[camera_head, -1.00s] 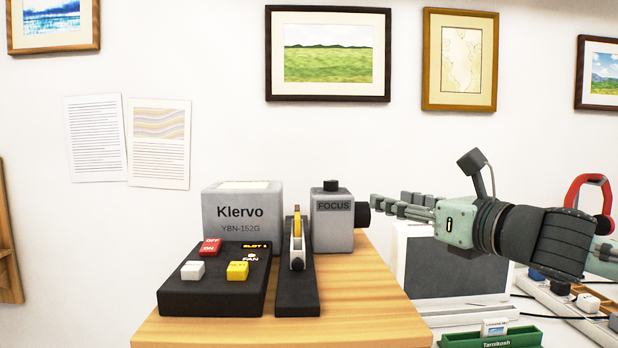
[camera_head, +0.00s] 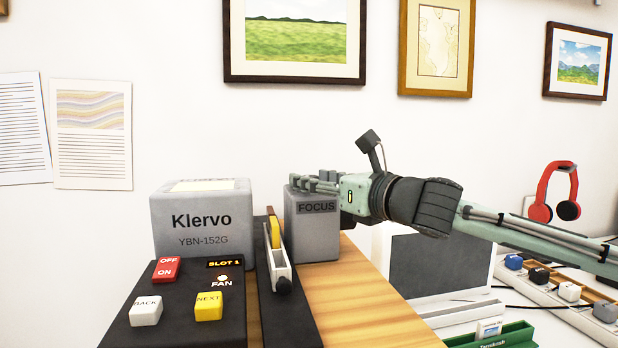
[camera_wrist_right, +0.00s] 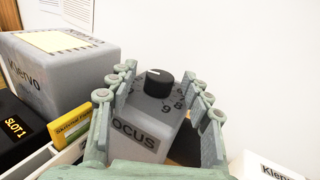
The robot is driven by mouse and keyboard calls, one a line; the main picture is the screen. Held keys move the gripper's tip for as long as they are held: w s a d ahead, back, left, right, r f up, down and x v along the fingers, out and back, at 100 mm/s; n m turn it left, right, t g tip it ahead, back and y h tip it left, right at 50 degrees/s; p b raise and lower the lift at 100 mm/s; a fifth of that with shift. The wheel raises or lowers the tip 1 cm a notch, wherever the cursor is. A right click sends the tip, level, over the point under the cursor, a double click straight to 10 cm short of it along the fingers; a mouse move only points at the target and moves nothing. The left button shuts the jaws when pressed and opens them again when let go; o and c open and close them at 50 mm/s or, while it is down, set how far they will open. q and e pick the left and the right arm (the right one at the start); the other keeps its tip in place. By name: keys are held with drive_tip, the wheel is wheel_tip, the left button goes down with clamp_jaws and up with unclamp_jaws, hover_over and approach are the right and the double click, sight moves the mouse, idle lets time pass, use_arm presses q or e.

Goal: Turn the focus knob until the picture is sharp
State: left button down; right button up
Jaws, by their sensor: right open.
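In the head view my fingers hide the knob. My right gripper (camera_head: 314,183) is open above the box; it also shows in the right wrist view (camera_wrist_right: 160,70), with its fingers on either side of the knob and apart from it. My left gripper is not in view. No projected picture can be made out.
The grey Klervo box (camera_head: 202,225) stands left of the FOCUS box, with a control panel (camera_head: 185,285) in front. A slide holder (camera_head: 279,270) stands between. A dark grey screen (camera_head: 440,265), a green tray (camera_head: 500,338) and red headphones (camera_head: 553,195) are at right.

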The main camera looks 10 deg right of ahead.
drive_tip(key=shift+x, duration=0.9)
drive_tip(key=c, duration=0.9)
clamp_jaws()
drive_tip(key=shift+a+m+h, duration=0.1)
drive_tip(key=shift+m+h, duration=0.3)
drive_tip(key=shift+h, duration=0.1)
drive_tip(key=m+t+h, duration=0.1)
drive_tip(key=m+h, duration=0.1)
drive_tip(key=h, duration=0.1)
drive_tip(key=shift+a, duration=0.1)
drive_tip(key=m+h, duration=0.2)
drive_tip(key=h, duration=0.2)
drive_tip(key=shift+m+t, duration=0.4)
drive_tip(key=m+g+h, duration=0.1)
drive_tip(key=m+h, duration=0.2)
drive_tip(key=h, duration=0.2)
drive_tip(key=shift+h, duration=0.3)
drive_tip(key=m+g+h, duration=0.1)
drive_tip(key=m+h, duration=0.1)
drive_tip(key=h, duration=0.1)
drive_tip(key=shift+m, duration=0.3)
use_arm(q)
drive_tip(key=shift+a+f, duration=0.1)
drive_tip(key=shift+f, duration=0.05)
use_arm(e)
drive_tip(key=shift+m+g+h, duration=0.7)
drive_tip(key=shift+g+h, duration=0.1)
drive_tip(key=shift+h, duration=0.2)
